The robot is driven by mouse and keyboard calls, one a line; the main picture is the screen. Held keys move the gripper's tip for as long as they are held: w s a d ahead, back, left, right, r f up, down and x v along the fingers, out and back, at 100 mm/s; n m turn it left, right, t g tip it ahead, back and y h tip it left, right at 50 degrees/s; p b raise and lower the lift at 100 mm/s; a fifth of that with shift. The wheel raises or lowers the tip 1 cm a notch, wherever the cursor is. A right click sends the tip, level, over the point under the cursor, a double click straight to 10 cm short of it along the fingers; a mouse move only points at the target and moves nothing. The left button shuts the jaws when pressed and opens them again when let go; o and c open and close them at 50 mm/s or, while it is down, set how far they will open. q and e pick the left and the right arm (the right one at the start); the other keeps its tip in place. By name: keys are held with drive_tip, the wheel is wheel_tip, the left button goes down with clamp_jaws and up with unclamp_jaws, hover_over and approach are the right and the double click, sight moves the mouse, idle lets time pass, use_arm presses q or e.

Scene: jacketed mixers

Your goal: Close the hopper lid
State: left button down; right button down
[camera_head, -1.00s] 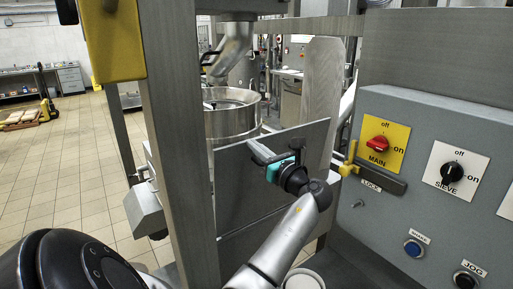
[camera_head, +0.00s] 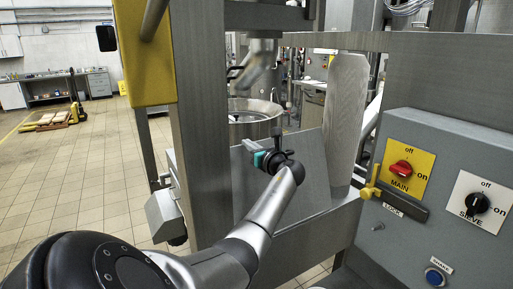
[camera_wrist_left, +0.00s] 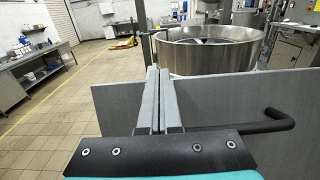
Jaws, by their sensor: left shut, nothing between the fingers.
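The hopper lid appears to be the flat grey metal panel (camera_head: 310,165) standing steeply raised in the middle of the head view. Its dark bar handle (camera_head: 277,141) shows on the side facing me. In the left wrist view the lid (camera_wrist_left: 230,148) spans the frame and the black handle (camera_wrist_left: 268,123) sticks out at right. My left gripper (camera_head: 248,144), with a teal body, is shut and empty. It is in front of the lid, left of the handle; its fingertips (camera_wrist_left: 156,82) reach toward the lid's top edge. Whether they touch it is unclear. My right gripper is out of view.
A round steel vessel (camera_head: 250,129) stands behind the lid, also in the left wrist view (camera_wrist_left: 205,58). A thick metal post (camera_head: 200,130) stands close left of my forearm. A control box (camera_head: 405,225) with switches is at right. Tiled floor (camera_head: 80,185) is open at left.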

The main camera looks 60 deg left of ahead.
use_arm(q)
drive_tip(key=shift+w+a+f+b, duration=0.1)
drive_tip(key=shift+a+f+b, duration=0.05)
drive_tip(key=shift+a, duration=0.4)
drive_tip(key=shift+a+f+b, duration=0.15)
drive_tip(key=shift+a, duration=0.35)
drive_tip(key=shift+d, duration=0.1)
drive_tip(key=s+d, duration=0.1)
drive_tip(key=d, duration=1.4)
drive_tip(key=shift+s, duration=0.15)
